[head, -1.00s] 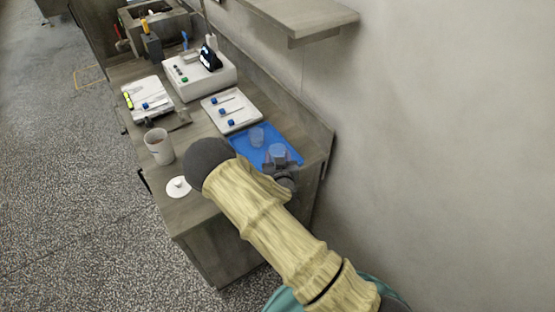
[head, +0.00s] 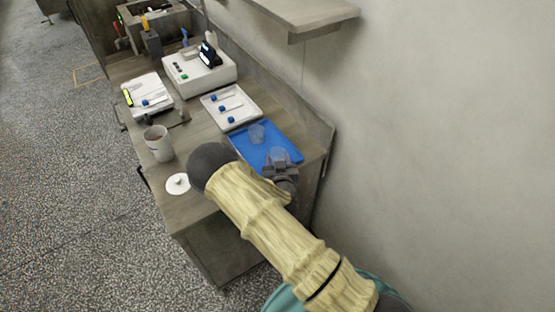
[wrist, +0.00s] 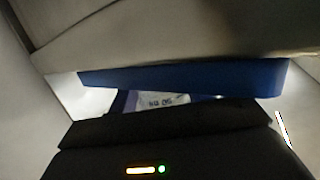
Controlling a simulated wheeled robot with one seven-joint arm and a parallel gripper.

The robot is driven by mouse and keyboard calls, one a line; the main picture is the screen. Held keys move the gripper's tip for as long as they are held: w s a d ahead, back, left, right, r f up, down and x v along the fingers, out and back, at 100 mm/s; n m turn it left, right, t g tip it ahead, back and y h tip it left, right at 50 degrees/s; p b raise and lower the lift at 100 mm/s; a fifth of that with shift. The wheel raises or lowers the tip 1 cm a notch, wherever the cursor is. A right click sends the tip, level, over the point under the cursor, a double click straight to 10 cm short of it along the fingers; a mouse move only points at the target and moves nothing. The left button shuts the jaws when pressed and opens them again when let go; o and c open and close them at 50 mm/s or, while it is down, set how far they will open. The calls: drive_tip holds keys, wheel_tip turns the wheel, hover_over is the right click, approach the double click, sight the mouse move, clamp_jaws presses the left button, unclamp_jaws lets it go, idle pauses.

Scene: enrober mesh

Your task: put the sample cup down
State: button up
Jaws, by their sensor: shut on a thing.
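My gripper (head: 279,166) is shut on a clear sample cup (head: 280,154), at the near right part of the blue mat (head: 252,153) on the bench. The cup looks upright. I cannot tell whether its base touches the mat.
A white tray with blue-capped items (head: 231,107) lies beyond the mat. A tall cup (head: 158,143) and a white lid-like disc (head: 177,184) stand at the left. A white device (head: 199,72) is farther back. The wall and a shelf (head: 305,15) are at the right.

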drive_tip(key=o, duration=1)
drive_tip(key=shift+f, duration=0.1)
drive_tip(key=shift+r+p, duration=0.75)
drive_tip(key=b+v, duration=0.4)
drive_tip(key=v, duration=0.8)
drive_tip(key=shift+f, duration=0.1)
